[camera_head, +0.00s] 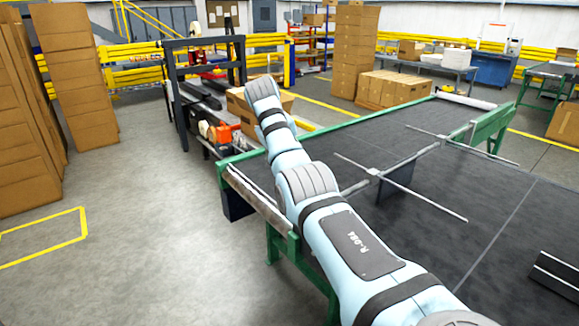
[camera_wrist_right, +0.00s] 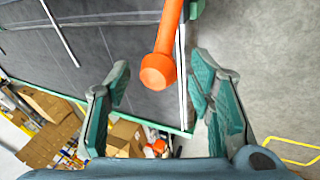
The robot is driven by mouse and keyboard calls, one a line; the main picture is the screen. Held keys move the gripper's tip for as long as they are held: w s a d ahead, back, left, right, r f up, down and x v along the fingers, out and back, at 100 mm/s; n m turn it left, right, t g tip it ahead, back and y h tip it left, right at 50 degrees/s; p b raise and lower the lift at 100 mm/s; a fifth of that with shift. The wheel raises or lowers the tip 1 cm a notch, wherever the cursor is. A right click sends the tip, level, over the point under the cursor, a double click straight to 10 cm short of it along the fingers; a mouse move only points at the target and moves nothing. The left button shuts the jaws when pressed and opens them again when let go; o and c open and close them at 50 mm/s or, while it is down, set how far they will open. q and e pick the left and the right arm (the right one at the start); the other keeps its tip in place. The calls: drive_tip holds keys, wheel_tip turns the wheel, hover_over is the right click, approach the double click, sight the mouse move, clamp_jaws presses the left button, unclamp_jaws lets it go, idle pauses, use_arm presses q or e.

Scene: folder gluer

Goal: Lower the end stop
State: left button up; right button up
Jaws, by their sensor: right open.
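An orange rod with a thick knob end (camera_wrist_right: 158,70) shows in the right wrist view, beside the edge of the dark belt table. My right gripper (camera_wrist_right: 160,78) is open, with one finger on each side of the orange knob and visible gaps between. I cannot tell how far the knob is in depth. In the head view my right arm reaches away over the table's left edge and hides the orange rod; the gripper itself does not show there. A grey strip (camera_head: 258,201) runs along the table's left end; I cannot tell whether it is the end stop. My left gripper is out of view.
The dark belt table (camera_head: 440,215) has a green frame and thin metal cross rods (camera_head: 425,200) above it. A black-framed machine (camera_head: 205,90) and cardboard boxes (camera_head: 240,105) stand beyond its left end. Stacked boxes (camera_head: 75,75) stand at far left. The floor left of the table is clear.

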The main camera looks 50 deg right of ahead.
drive_tip(key=v, duration=0.9)
drive_tip(key=shift+a+r, duration=0.25)
drive_tip(key=shift+r, duration=0.05)
drive_tip(key=shift+d+f, duration=0.1)
